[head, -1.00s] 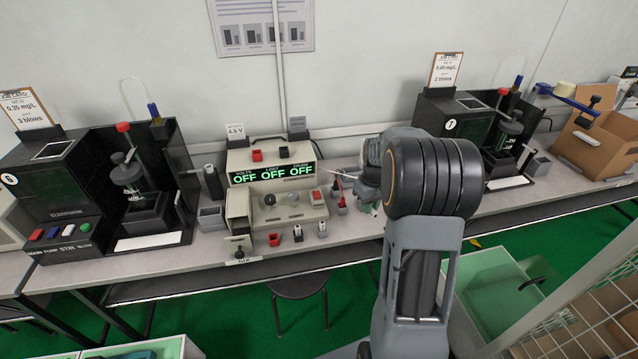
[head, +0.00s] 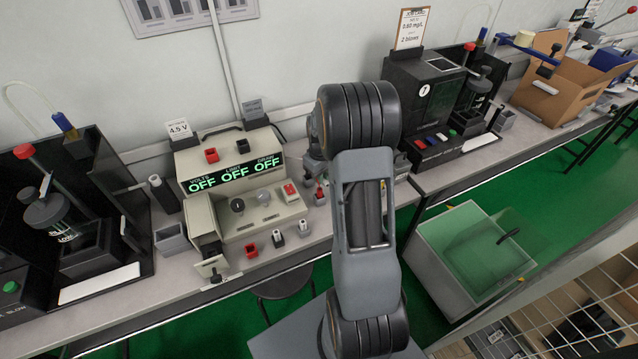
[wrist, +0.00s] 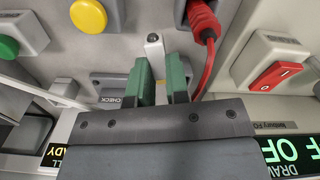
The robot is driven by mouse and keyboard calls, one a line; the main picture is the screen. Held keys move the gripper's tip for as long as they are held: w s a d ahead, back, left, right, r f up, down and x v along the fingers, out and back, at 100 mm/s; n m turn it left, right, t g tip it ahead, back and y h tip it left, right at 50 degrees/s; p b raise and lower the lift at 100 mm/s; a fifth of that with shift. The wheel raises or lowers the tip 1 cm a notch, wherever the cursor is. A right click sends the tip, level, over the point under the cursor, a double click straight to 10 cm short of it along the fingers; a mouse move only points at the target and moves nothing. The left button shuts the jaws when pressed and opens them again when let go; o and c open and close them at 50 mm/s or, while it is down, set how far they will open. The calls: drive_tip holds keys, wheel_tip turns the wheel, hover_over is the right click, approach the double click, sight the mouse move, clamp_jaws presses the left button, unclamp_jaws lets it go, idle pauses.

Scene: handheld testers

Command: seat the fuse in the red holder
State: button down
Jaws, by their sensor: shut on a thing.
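In the wrist view my gripper (wrist: 159,82) has its two green fingers close together around a slim pale piece (wrist: 153,48), which appears to be the fuse; its lower part is hidden between the fingers. In the head view my own arm hides the gripper and the fuse. A small red block (head: 251,250), apparently the red holder, stands on the bench in front of the beige power supply (head: 235,222), left of two small blocks with pale tops (head: 277,238) (head: 303,226). The red holder cannot be made out in the wrist view.
A red lead (wrist: 207,45) hangs close beside the right finger in the wrist view. A red rocker switch (wrist: 278,76) and yellow and green buttons (wrist: 88,15) flank the gripper. A black tester (head: 425,95) stands right.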

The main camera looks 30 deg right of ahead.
drive_tip(key=shift+f, duration=1.85)
drive_tip(key=shift+f, duration=0.2)
drive_tip(key=c, duration=1.1)
unclamp_jaws()
